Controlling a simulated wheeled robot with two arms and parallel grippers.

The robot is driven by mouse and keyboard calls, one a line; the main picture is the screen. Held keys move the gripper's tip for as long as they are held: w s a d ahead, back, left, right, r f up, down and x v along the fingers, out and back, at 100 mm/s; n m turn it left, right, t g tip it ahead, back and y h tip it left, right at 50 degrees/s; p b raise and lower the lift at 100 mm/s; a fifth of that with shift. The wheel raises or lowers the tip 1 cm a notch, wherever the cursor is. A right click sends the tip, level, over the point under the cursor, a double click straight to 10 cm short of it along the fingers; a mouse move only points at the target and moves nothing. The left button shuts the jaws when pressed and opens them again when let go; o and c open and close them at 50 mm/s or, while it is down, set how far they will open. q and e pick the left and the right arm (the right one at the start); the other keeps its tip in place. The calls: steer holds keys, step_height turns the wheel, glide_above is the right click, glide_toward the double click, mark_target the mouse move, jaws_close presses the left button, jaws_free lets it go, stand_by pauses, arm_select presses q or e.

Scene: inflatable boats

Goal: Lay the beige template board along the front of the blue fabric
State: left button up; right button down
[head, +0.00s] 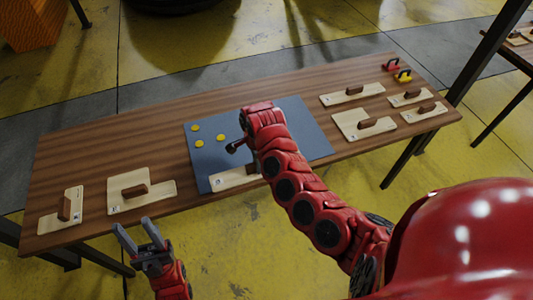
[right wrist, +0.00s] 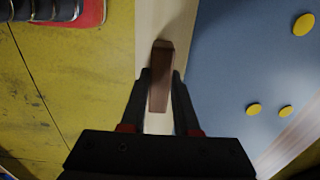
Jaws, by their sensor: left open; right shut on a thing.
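The blue fabric (head: 300,130) lies flat on the middle of the wooden table. A beige template board (head: 230,179) with a brown handle is along its front edge. In the right wrist view the beige board (right wrist: 150,25) runs beside the blue fabric (right wrist: 235,70), and my right gripper (right wrist: 163,78) is shut on its brown handle. I cannot tell whether the board rests on the fabric or is just above it. In the head view my right arm hides the gripper and part of the board. My left gripper (head: 135,226) is open and empty, off the table's front edge.
Several yellow discs (head: 196,139) lie on the fabric. Other handled beige boards lie at left (head: 135,192) and right (head: 362,124) of the table (head: 100,150). Red (head: 390,65) and yellow (head: 403,76) handled items stand at the back right corner. The table's back left is clear.

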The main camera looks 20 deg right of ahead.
steer(key=w+d, duration=0.3)
steer(key=shift+w+d+f, duration=0.15)
steer(key=shift+w+d, duration=0.05)
steer(key=shift+w+d+f, duration=0.2)
steer(key=shift+w, duration=0.05)
steer(key=shift+w+d+f, duration=0.1)
steer(key=shift+w+d, duration=0.3)
steer(key=shift+w+d+f, duration=0.15)
steer(key=shift+f, duration=0.7)
steer(key=shift+w+d+f, duration=0.1)
steer(key=shift+w+f, duration=0.05)
steer(key=shift+f, duration=0.65)
steer(key=shift+f+b, duration=0.2)
steer(key=shift+b, duration=0.1)
steer(key=c, duration=0.7)
jaws_free()
steer(key=shift+r, duration=0.1)
steer(key=shift+o, duration=0.2)
